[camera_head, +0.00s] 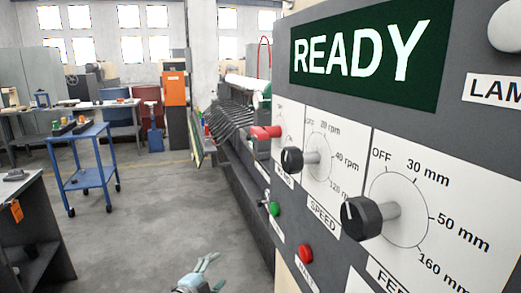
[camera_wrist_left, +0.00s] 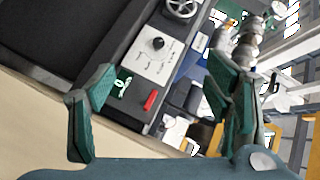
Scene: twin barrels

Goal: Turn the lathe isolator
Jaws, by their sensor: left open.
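The lathe's grey control panel (camera_head: 450,165) fills the right of the head view. A red rotary handle (camera_head: 265,132), which looks like the isolator, sticks out from a white plate at the panel's far end. Its plate is partly hidden by a black knob, so its setting cannot be read. My left gripper (camera_head: 208,271) is low at the bottom of the head view, open and empty, well below the red handle and apart from it. In the left wrist view, its green fingers (camera_wrist_left: 165,95) are spread wide with nothing between them. My right gripper is out of view.
The black SPEED knob (camera_head: 291,160) and FEED knob (camera_head: 361,217) protrude nearer than the red handle. A green button (camera_head: 274,209) and red button (camera_head: 305,253) sit below. The display reads READY (camera_head: 365,52). A blue trolley (camera_head: 84,180) stands left; the floor between is clear.

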